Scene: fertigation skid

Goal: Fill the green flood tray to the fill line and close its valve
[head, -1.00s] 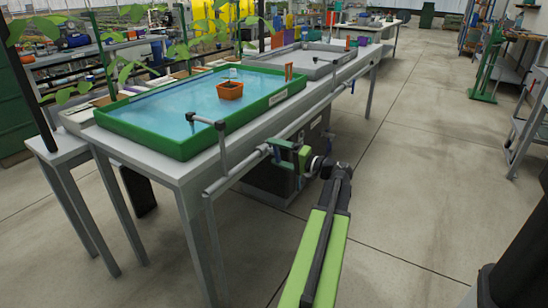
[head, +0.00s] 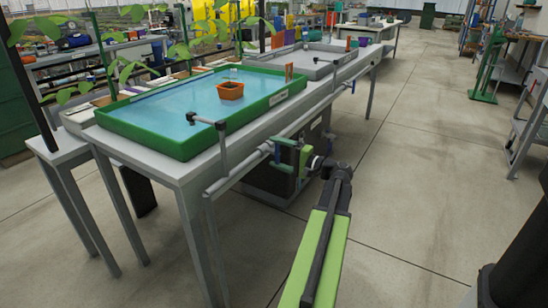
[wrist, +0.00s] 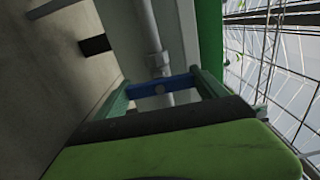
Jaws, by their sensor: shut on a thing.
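The green flood tray (head: 150,141) stands on the grey bench at left in the head view. Blue water (head: 185,102) covers its floor, and a small orange pot (head: 230,91) sits in it. I cannot make out a fill line. A grey spout pipe (head: 221,140) rises beside the tray's near right corner. The valve's blue handle (head: 288,142) is on the pipe along the bench front. It also shows in the wrist view (wrist: 178,84), crosswise between my green fingers. My gripper (head: 291,156) is shut on this handle.
A grey tray (head: 310,68) lies farther along the bench (head: 183,168). A dark box (head: 270,183) stands under the bench. The concrete aisle (head: 420,150) to the right is clear, with a green stand (head: 487,70) and grey cart (head: 530,135) along its far side.

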